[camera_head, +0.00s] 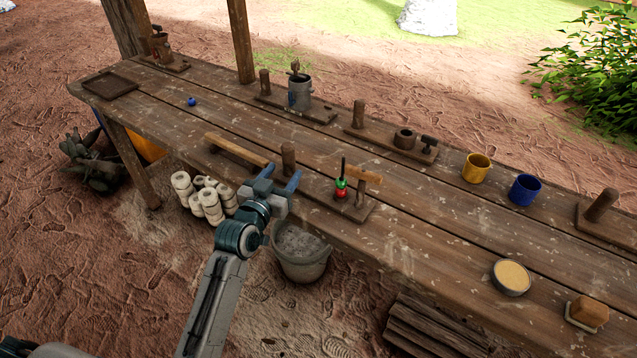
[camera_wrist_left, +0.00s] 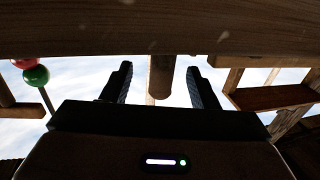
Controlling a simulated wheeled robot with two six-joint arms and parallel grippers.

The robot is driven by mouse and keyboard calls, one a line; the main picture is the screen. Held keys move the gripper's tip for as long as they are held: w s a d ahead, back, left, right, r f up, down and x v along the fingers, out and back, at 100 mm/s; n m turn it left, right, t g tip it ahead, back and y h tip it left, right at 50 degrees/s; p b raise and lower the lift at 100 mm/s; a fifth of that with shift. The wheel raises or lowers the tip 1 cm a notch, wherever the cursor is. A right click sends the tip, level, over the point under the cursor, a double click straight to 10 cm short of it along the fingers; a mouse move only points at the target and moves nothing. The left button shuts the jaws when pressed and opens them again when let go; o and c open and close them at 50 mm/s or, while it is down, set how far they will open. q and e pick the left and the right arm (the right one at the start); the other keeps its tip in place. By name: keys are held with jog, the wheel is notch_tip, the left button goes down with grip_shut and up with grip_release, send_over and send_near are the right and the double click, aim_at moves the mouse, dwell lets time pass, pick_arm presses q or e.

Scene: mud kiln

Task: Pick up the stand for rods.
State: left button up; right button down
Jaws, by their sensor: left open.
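The wooden stand for rods (camera_head: 358,209) appears to be the long low board near the front edge of the table. It has a round post (camera_head: 288,153), a T-shaped wooden piece (camera_head: 362,173), and a thin dark rod with a red and a green bead (camera_head: 341,187) at its right part. My left gripper (camera_head: 278,180) is open and in front of the post, hiding the board's middle. In the left wrist view, which looks upside down, the post (camera_wrist_left: 161,75) shows between the two open fingers (camera_wrist_left: 162,85), not gripped. My right gripper is out of view.
Other peg boards stand farther back, one with a grey mug (camera_head: 299,93). A yellow mug (camera_head: 476,168), a blue mug (camera_head: 525,189) and a bowl (camera_head: 511,276) stand to the right. A grey bucket (camera_head: 303,262) is on the ground below the table's front edge.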

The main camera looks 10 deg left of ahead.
aim_at(286, 167)
pick_arm(q)
jog(key=w, duration=0.5)
jog(key=shift+d+f+p, duration=0.15)
jog(key=shift+p, duration=0.15)
grip_shut()
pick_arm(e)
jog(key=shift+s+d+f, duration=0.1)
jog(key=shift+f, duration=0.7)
